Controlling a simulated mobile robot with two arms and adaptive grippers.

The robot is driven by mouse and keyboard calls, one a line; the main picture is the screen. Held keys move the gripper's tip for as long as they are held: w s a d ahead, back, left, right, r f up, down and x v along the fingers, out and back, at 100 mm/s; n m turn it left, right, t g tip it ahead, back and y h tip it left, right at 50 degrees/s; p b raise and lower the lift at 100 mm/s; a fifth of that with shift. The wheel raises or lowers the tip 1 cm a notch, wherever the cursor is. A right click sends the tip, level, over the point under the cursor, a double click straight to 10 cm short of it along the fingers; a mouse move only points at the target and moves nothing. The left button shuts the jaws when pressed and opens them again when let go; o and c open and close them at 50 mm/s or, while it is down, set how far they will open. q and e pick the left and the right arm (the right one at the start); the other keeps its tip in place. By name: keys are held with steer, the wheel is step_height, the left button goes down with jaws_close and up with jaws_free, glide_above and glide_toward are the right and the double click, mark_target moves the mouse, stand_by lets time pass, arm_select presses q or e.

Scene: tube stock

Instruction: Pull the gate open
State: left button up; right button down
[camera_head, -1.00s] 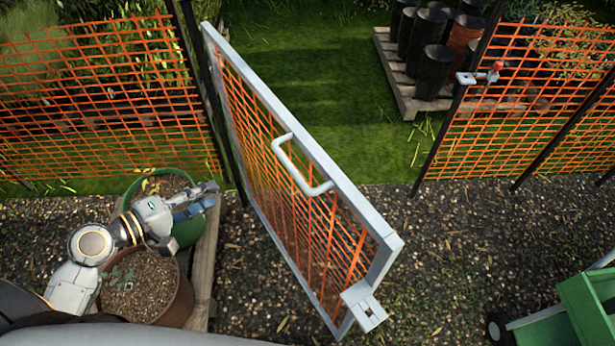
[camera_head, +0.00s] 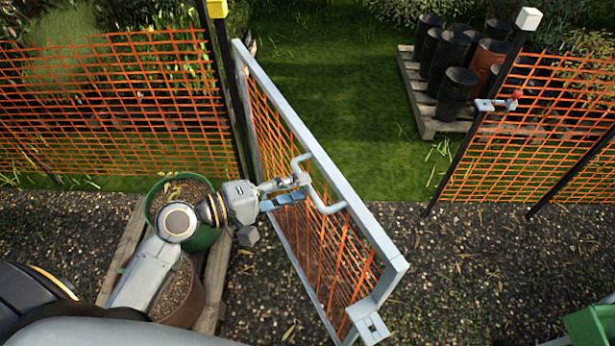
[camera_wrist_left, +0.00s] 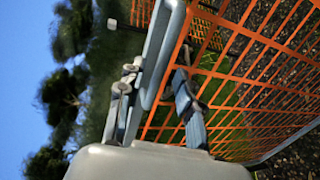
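The gate (camera_head: 325,165) has a grey frame filled with orange mesh. It stands swung open at an angle toward me, hinged at the black post on its left. Its grey U-shaped handle (camera_head: 328,208) sticks out from the frame. My left gripper (camera_head: 285,190) is at the upper part of the handle. In the left wrist view, my left gripper (camera_wrist_left: 156,100) has its fingers apart on either side of a grey bar (camera_wrist_left: 161,60), which looks like the handle. A gap shows beside the blue-grey finger. My right gripper is not in view.
The latch catch (camera_head: 497,103) is on the right fence post. Plant pots (camera_head: 182,235) stand in a wooden frame under my left arm. A pallet (camera_head: 428,125) with dark pots lies beyond on the grass. A green cart (camera_head: 595,328) is at lower right. Gravel right of the gate is clear.

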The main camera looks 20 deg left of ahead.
mark_target(307, 186)
arm_select(q)
steer(key=shift+p+x, duration=0.35)
steer(key=shift+x, duration=1.25)
jaws_close()
